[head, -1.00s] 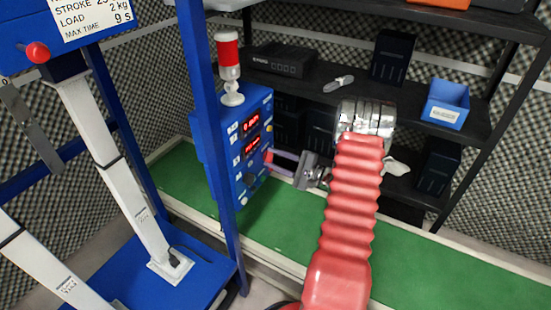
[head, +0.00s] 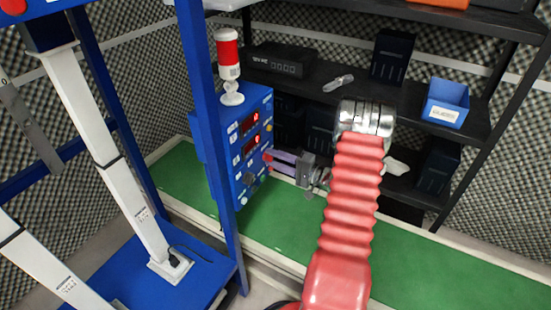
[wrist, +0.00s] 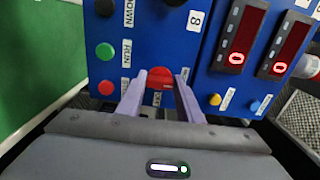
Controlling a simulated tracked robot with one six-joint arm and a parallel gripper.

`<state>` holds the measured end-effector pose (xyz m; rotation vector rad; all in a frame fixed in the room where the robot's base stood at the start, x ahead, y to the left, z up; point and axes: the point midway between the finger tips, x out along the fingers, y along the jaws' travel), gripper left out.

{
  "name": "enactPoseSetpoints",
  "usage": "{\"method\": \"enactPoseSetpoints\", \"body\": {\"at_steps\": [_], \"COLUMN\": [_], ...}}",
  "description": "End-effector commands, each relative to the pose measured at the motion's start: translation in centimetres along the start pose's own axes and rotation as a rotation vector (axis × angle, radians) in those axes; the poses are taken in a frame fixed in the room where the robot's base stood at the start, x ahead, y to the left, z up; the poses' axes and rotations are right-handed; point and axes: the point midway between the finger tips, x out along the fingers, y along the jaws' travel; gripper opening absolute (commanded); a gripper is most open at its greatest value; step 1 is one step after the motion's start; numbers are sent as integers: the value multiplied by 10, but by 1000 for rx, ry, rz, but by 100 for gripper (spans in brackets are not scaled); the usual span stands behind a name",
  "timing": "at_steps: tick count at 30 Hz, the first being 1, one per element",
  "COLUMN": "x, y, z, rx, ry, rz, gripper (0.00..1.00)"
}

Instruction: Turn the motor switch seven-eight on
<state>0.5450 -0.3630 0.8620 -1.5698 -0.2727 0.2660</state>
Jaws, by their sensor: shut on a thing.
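The blue control box (head: 228,150) stands beside the blue post in the head view, with its buttons and red displays on the front. In the wrist view, a red knob (wrist: 160,77) sits on the blue panel (wrist: 150,30). My gripper (wrist: 160,90) is shut on this red knob, one pale purple finger on each side. In the head view my gripper (head: 270,158) reaches the box from the right. A label with an 8 (wrist: 195,20) is above and right of the knob. The label below the knob is mostly hidden.
A green button (wrist: 105,51) marked RUN is left of the knob; a yellow (wrist: 215,99) and a blue button are to the right. The red and white lamp (head: 229,55) stands on the box. A black shelf (head: 310,85) stands behind; the blue frame post (head: 205,130) is close left.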

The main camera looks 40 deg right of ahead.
Motion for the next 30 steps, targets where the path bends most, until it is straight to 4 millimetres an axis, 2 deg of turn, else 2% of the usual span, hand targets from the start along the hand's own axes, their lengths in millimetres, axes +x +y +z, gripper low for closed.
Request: {"method": "enactPoseSetpoints", "body": {"at_steps": [8, 9, 17, 25, 30], "x": [-2, -2, -1, -1, -11], "y": [4, 4, 2, 2, 1], "z": [0, 1, 1, 1, 0], "rx": [3, 4, 2, 2, 2], "ry": [2, 2, 0, -1, 1], "rz": [7, 7, 4, 3, 3], "gripper": [10, 34, 52, 52, 52]}}
